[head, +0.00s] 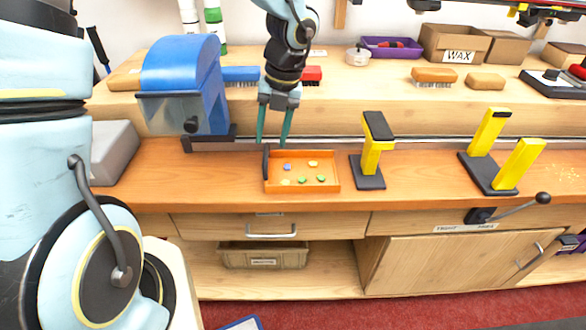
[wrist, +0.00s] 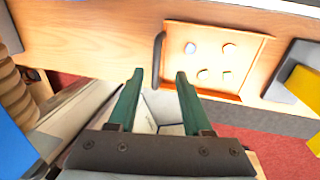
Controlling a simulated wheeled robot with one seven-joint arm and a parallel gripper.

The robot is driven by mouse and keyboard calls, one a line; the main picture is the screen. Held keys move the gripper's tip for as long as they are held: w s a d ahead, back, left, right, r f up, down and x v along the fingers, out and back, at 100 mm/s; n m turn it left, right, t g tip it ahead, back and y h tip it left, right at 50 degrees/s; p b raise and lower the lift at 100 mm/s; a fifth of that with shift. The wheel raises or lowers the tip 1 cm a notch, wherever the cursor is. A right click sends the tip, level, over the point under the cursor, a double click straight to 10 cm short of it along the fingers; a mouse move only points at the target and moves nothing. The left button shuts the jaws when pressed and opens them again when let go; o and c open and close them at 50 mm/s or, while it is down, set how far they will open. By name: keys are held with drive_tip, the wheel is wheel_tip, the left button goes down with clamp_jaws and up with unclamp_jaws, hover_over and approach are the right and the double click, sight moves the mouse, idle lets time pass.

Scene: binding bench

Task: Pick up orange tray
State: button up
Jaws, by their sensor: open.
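The orange tray (head: 327,184) lies on the wooden bench near its front edge, with several small coloured pieces in it. A dark upright handle (head: 266,162) stands at its left end. My gripper (head: 272,142) is open and empty, with green fingers pointing down, above the bench by the tray's left end in the head view. In the wrist view the tray (wrist: 255,50) and its dark handle (wrist: 158,55) lie beyond the fingertips of my gripper (wrist: 159,75). The fingers appear apart from the handle.
A blue machine (head: 185,85) stands left of the tray. A yellow and black stand (head: 372,150) is close on the right, and a larger yellow stand (head: 490,160) is farther right. Brushes and boxes line the raised back shelf (head: 345,95).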

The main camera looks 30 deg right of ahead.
sight(267, 151)
drive_tip(key=shift+w+a+f, duration=0.15)
drive_tip(key=shift+a+f, duration=0.1)
drive_tip(key=shift+f, duration=0.7)
drive_tip(key=shift+w+a+f, duration=0.15)
drive_tip(key=shift+a+f, duration=0.1)
drive_tip(key=shift+f, duration=0.7)
drive_tip(key=shift+w+a+f, duration=0.15)
drive_tip(key=shift+a+f, duration=0.1)
drive_tip(key=shift+f, duration=0.7)
drive_tip(key=shift+c, duration=0.4)
clamp_jaws()
